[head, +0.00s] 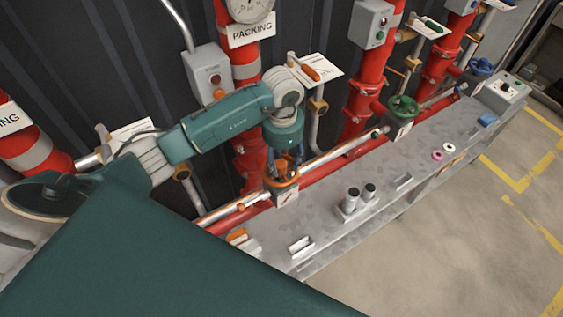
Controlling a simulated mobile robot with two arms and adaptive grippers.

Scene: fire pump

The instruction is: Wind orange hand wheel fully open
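The orange hand wheel (272,181) sits low in front of a red pipe, left of the middle of the head view, above a small label plate (286,196). My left gripper (283,167) points down at the wheel from above, with its fingers at or inside the rim. The wrist and fingers hide part of the wheel. The fingers are small and dark here, so I cannot tell whether they grip it. My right gripper is not in view.
A green hand wheel (403,107) and a blue hand wheel (481,66) stand further right. A grey metal ledge (330,215) with small fittings runs along the front. Red pipes (371,60) and a grey control box (207,75) stand behind. The floor at right is clear.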

